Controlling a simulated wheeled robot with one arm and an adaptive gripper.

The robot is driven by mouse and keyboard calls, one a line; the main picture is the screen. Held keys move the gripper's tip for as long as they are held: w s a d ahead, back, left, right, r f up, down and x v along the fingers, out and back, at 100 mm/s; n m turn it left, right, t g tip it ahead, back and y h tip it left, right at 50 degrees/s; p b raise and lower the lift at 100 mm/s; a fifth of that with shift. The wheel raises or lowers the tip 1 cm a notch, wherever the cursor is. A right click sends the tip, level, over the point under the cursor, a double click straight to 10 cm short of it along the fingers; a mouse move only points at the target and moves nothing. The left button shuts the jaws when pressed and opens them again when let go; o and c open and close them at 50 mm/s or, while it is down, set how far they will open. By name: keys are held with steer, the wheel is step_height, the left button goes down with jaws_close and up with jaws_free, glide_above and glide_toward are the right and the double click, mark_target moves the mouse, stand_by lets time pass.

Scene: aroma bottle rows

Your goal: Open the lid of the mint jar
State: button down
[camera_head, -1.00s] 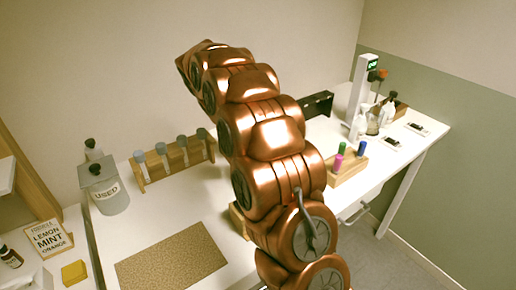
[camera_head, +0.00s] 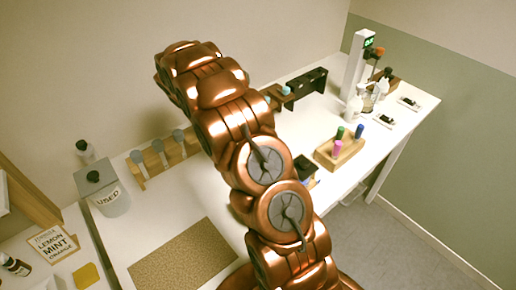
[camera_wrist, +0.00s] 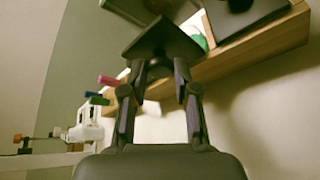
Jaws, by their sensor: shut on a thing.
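My gripper (camera_wrist: 158,75) shows in the wrist view, its two fingers drawn together at a dark, flat, angular piece (camera_wrist: 164,40). I cannot tell whether this piece is the mint jar's lid. A pale, rounded shape lies just beyond it, partly hidden. No jar can be clearly picked out as the mint one. In the head view my arm hides the gripper and part of the back of the table. A sign (camera_head: 50,243) at the lower left reads lemon, mint, orange.
A wooden rack (camera_head: 161,157) of grey-capped bottles stands along the wall, partly behind my arm. A "USED" bin (camera_head: 112,198) is at the left. A block with coloured markers (camera_head: 338,150) is at the right. The brown mat (camera_head: 180,262) is bare.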

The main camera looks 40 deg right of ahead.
steer(key=shift+f, duration=0.1)
steer(key=c, duration=0.8)
jaws_free()
steer(key=shift+c, duration=0.2)
